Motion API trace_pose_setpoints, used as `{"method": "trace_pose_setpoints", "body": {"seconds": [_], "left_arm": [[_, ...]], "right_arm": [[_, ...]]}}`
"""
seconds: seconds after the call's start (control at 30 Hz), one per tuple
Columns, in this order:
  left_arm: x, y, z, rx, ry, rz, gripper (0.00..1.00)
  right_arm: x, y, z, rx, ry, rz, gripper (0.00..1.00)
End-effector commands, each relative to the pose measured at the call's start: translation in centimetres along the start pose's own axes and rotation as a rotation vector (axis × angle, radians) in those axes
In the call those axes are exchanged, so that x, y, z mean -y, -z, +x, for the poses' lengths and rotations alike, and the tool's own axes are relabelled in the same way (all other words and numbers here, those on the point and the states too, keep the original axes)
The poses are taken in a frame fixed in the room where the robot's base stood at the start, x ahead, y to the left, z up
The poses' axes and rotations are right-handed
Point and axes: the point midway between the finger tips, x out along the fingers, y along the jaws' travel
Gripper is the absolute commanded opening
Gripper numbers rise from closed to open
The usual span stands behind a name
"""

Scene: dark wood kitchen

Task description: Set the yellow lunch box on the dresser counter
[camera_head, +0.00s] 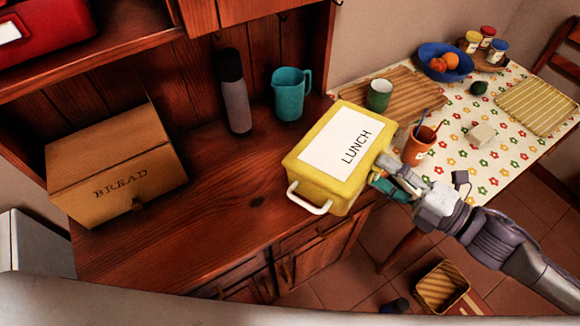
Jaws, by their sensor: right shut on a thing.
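The yellow lunch box (312,183) has a white label reading LUNCH and a white handle on its front left side. It is at the right end of the dark wood dresser counter (205,225), overlapping the counter's right edge in the camera_head view. I cannot tell whether its underside touches the counter. My right gripper (386,178) is shut on the lunch box at its right side; the fingertips are partly hidden against it. My left gripper is not in view.
A wooden bread box (112,165) stands on the counter's left, with a dark grey bottle (235,95) and a teal jug (290,95) at the back. The middle front of the counter is clear. A table with a floral cloth (490,160), cups and a fruit bowl (443,65) is at right.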

Motion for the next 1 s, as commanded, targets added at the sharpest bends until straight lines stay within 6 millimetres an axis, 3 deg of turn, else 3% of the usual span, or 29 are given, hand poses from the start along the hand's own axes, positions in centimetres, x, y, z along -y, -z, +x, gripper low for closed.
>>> {"method": "trace_pose_setpoints", "body": {"seconds": [0.17,0.4,0.6,0.77,1.0], "left_arm": [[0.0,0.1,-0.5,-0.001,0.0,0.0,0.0],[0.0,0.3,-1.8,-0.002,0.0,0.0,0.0],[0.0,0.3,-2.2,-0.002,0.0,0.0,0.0],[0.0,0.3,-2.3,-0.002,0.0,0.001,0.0],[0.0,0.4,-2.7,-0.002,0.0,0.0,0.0]], "right_arm": [[0.7,-0.2,2.0,0.002,-0.008,-0.001,0.0],[3.8,-0.2,7.7,-0.001,-0.006,-0.001,0.0],[6.0,-0.3,11.0,0.0,-0.005,-0.001,0.0],[6.9,-0.3,11.8,0.0,-0.002,0.0,0.0],[10.2,-0.3,11.8,0.001,-0.002,0.002,0.0]]}}
